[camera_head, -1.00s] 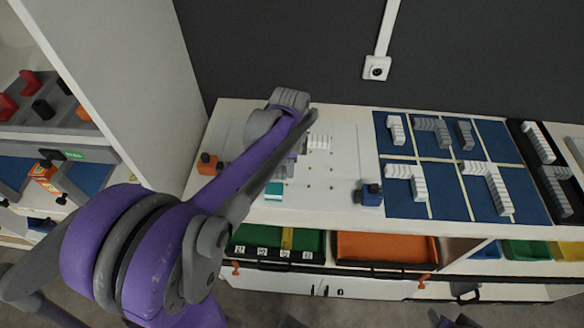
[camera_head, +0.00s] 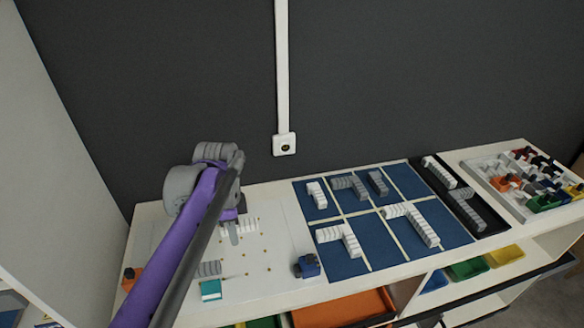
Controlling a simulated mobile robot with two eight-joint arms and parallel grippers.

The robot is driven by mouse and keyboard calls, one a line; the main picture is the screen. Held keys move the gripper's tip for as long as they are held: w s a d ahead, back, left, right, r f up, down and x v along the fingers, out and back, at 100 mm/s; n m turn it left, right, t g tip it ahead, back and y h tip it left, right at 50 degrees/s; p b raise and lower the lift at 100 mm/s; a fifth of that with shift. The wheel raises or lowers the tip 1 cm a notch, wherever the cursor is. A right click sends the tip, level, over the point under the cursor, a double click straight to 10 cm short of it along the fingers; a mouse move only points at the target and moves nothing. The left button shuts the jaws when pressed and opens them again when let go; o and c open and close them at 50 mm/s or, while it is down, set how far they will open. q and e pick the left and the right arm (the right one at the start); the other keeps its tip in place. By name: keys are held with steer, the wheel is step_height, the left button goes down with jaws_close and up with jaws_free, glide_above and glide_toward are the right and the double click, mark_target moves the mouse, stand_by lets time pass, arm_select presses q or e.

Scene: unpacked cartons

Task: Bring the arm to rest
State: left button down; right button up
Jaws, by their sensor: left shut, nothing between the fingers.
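My left arm, purple and grey, comes in from the lower left and reaches over the white pegboard-like plate (camera_head: 265,262) on the white worktop. My left gripper (camera_head: 233,238) points down over the plate with its fingers shut and nothing between them. It is close to a white ribbed block (camera_head: 250,225), and I cannot tell whether they touch. A grey ribbed piece (camera_head: 208,268) and a teal block (camera_head: 210,290) are on the plate's near left. My right gripper is not in view.
A blue clamp-like piece (camera_head: 307,265) stands at the plate's right. A blue divided mat (camera_head: 375,262) holds white and grey ribbed pieces. Beyond are a black tray (camera_head: 490,222) and a grey bin of coloured parts (camera_head: 490,180). An orange piece (camera_head: 130,277) is far left. A dark wall stands behind.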

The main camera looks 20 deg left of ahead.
arm_select(q)
steer(key=s+d+f+n+t, duration=0.1)
steer(key=s+d+n, duration=0.1)
steer(key=s+d+f+n+t, duration=0.1)
steer(key=s+d+f+n, duration=0.1)
steer(key=s, duration=0.1)
steer(key=s+d+f+n+t, duration=0.1)
steer(key=s+d+n, duration=0.1)
steer(key=s+d, duration=0.1)
steer(key=shift+s+f+n, duration=0.15)
steer(key=shift+f+n, duration=0.15)
steer(key=shift+f, duration=0.1)
steer(key=s+d+f+n+t, duration=0.2)
steer(key=s+d+f+n, duration=0.1)
steer(key=s+f+n, duration=0.2)
steer(key=shift+s, duration=0.15)
